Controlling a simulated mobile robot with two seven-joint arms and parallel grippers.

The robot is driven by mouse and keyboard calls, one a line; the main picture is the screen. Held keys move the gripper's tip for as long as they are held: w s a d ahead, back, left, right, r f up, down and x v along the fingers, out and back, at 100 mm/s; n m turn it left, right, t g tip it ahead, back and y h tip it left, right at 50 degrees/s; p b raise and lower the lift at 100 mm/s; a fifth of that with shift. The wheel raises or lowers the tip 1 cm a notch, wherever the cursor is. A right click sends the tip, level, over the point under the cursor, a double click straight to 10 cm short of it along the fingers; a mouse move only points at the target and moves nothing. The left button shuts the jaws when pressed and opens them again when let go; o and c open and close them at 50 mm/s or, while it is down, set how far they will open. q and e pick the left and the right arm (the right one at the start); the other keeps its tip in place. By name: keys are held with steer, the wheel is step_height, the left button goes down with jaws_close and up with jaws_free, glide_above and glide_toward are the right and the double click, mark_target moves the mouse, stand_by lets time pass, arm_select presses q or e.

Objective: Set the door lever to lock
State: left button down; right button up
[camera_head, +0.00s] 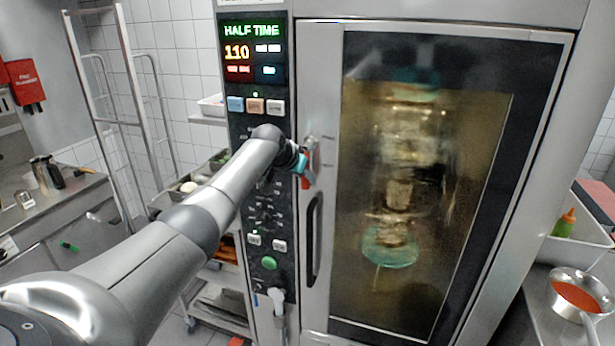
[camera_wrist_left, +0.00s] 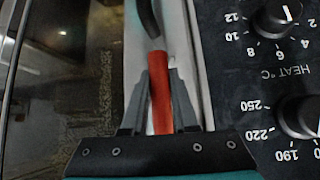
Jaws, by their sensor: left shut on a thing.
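The oven door (camera_head: 465,185), with its dark framed glass, is closed in the head view. A red door lever (camera_head: 313,150) sits at the upper left of the door, above the black door handle (camera_head: 312,240). My left gripper (camera_head: 304,168) is at the lever, partly hidden by its own arm. In the left wrist view the red lever (camera_wrist_left: 157,62) lies between the two dark fingers of my left gripper (camera_wrist_left: 160,90), which is shut on it. My right gripper is out of view.
The control panel (camera_head: 240,135) with knobs and buttons is left of the door; two heat knobs (camera_wrist_left: 278,18) are close beside the gripper. A metal rack (camera_head: 135,100) stands left. A pan of red sauce (camera_head: 578,298) is at lower right.

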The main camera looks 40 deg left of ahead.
arm_select(q)
steer(key=c, duration=0.7)
jaws_free()
steer(key=b+v, duration=0.1)
steer(key=v, duration=1.4)
steer(key=shift+r, duration=0.1)
